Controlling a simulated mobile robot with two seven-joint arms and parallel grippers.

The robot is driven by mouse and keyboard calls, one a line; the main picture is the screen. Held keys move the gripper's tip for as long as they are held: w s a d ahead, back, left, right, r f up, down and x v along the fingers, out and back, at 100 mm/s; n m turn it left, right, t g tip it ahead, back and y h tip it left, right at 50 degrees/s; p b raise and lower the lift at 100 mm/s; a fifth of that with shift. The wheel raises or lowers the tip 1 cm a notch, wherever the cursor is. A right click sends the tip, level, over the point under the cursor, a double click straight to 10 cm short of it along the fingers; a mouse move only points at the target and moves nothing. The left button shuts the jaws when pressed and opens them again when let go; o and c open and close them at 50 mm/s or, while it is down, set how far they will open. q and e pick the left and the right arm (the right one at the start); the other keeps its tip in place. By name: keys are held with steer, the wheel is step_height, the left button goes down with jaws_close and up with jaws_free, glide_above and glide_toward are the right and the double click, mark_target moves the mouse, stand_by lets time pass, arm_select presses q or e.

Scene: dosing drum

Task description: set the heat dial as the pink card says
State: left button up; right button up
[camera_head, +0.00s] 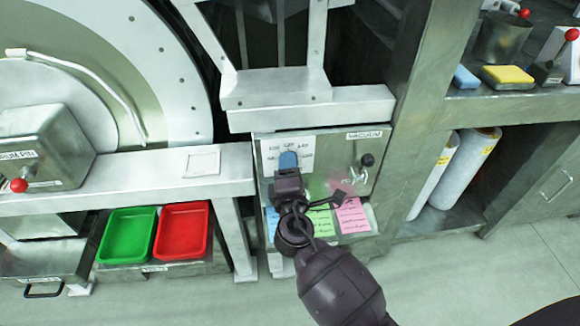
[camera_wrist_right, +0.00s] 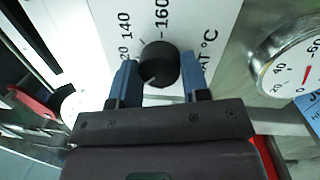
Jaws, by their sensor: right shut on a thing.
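The heat dial is a round black knob (camera_wrist_right: 158,63) on a white scale plate (camera_wrist_right: 118,22) in the right wrist view. Figures 140 and 160 and part of "°C" show on the plate. My right gripper (camera_wrist_right: 160,78) is shut on the knob, one blue finger at each side. A pale mark shows on the knob's lower left; its exact reading is unclear. In the head view my right gripper (camera_head: 288,162) covers the knob, before the white plate (camera_head: 299,146). The pink card (camera_head: 353,216) lies below right of it; its writing is too small to read.
A blue card (camera_head: 272,222) and a green card (camera_head: 322,224) lie beside the pink one. The vacuum panel's black-knobbed lever (camera_head: 367,160) is close on the right. A round gauge (camera_wrist_right: 292,58) with a red needle sits right of the dial. Green (camera_head: 127,235) and red (camera_head: 182,230) trays stand left.

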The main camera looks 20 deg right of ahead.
steer(key=o, duration=0.9)
steer(key=v, duration=1)
steer(key=shift+s+a, duration=0.1)
steer(key=shift+s, duration=0.3)
